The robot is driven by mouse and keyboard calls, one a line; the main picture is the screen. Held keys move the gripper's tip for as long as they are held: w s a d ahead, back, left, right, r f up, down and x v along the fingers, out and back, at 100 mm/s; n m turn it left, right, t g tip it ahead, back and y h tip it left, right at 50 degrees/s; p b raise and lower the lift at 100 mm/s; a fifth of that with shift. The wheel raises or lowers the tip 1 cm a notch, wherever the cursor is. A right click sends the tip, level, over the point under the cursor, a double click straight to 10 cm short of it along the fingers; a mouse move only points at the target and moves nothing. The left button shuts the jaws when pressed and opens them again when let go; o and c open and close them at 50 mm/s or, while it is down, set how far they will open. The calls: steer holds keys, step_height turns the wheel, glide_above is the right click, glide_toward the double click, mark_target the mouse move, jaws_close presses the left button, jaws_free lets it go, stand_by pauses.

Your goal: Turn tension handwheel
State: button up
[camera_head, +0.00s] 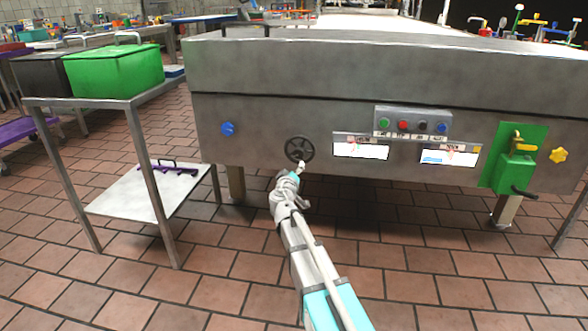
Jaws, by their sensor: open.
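The tension handwheel (293,146) is a small dark spoked wheel on the front face of the grey metal machine, left of its middle. My arm reaches up to it from the bottom of the view. My gripper (301,166) is open at the lower right edge of the wheel. The fingers are small here, and I cannot tell whether they touch the rim. The wheel's lower right part is close to or partly behind the fingertips.
The machine (270,110) carries a blue knob (227,129), a button box (412,122), two label plates, a green panel (516,160) and a yellow knob (558,155). A metal cart (150,99) with a green bin (113,72) stands left. The tiled floor in front is clear.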

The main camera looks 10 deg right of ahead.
mark_target(298, 155)
stand_by(0.4)
steer(key=n, duration=0.6)
steer(key=s+n, duration=0.1)
steer(key=n, duration=1.1)
steer(key=shift+s+a+f, duration=0.1)
steer(key=shift+s+a, duration=0.1)
steer(key=shift+a, duration=0.2)
steer(key=x, duration=1.3)
steer(key=shift+w+d, duration=0.15)
steer(key=shift+w, duration=0.2)
